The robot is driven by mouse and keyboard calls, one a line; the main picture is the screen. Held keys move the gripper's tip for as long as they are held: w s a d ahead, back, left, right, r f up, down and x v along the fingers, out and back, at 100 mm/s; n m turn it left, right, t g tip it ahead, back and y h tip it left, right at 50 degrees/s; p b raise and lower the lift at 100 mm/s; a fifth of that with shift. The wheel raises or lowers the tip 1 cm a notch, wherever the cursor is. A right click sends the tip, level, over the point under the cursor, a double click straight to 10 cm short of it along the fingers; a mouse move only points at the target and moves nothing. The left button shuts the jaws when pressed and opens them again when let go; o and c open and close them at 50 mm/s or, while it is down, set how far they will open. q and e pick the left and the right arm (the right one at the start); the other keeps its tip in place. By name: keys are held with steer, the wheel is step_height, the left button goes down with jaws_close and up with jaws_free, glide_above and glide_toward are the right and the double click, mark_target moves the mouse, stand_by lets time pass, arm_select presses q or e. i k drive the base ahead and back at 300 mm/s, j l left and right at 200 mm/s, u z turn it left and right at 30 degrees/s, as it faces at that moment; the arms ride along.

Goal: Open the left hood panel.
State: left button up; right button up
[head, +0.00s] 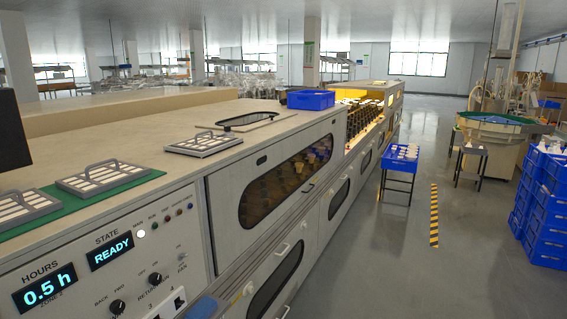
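The hood panel (226,192) nearest me on the long machine is a grey front panel with a long tinted window (285,180). It looks shut. Rows of bulbs show dimly behind the window. A small dark recess (262,160) sits near its upper edge, and a small handle (308,188) sits at its lower edge. Neither of my grippers is in view.
The control panel (75,262) at left reads "0.5 h" and "READY". Vented trays (204,143) and a blue bin (311,99) lie on the machine top. A blue-tray cart (399,165) and stacked blue crates (545,200) stand right. The aisle floor (385,265) is clear.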

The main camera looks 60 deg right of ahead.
mark_target(227, 187)
steer(key=z, duration=2.15)
steer(key=i+l, duration=0.25)
steer(key=i, duration=0.25)
steer(key=i+l, duration=0.3)
steer(key=i, duration=0.15)
steer(key=z, duration=0.05)
